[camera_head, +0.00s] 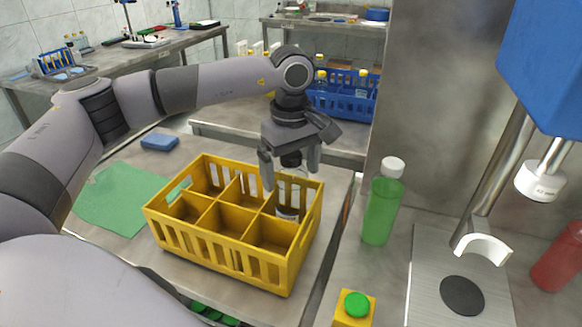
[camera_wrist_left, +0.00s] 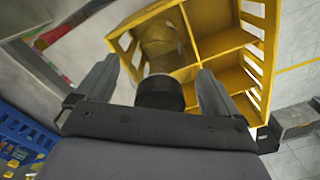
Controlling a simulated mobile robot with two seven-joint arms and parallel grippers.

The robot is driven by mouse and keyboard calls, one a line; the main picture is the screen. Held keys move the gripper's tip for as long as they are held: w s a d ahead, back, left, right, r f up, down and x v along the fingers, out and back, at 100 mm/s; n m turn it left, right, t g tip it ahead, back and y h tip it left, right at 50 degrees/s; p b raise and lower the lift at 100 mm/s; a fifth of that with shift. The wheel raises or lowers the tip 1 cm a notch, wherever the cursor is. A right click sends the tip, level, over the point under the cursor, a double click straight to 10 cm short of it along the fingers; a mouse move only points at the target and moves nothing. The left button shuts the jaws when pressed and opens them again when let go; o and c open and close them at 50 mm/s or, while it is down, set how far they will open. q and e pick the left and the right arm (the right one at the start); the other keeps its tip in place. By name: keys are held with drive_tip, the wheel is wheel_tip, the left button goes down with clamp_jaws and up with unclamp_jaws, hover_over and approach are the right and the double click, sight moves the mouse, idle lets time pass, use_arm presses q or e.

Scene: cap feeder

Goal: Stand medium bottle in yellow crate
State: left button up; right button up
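The yellow crate (camera_head: 215,247) stands on the metal table, divided into several compartments. It also shows in the left wrist view (camera_wrist_left: 225,42). A clear bottle (camera_head: 291,193) with a black cap (camera_head: 291,159) stands in its back right compartment, roughly upright. In the left wrist view the bottle (camera_wrist_left: 160,48) is in a corner compartment, its black cap (camera_wrist_left: 160,93) towards the camera. My left gripper (camera_head: 290,178) is above that compartment. Its fingers are open on either side of the bottle's top, with gaps to the cap. My right gripper is not in view.
A green bottle with a white cap (camera_head: 382,205) stands right of the crate. A yellow box with a green button (camera_head: 355,306) is in front of it. A blue crate with bottles (camera_head: 343,104) is behind. A green mat (camera_head: 115,200) and blue sponge (camera_head: 160,141) lie left.

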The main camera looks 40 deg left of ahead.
use_arm(q)
drive_tip(key=shift+r, duration=0.1)
drive_tip(key=shift+r, duration=0.3)
wheel_tip(320, 180, up, 12)
drive_tip(key=shift+f, duration=0.2)
idle(0.5)
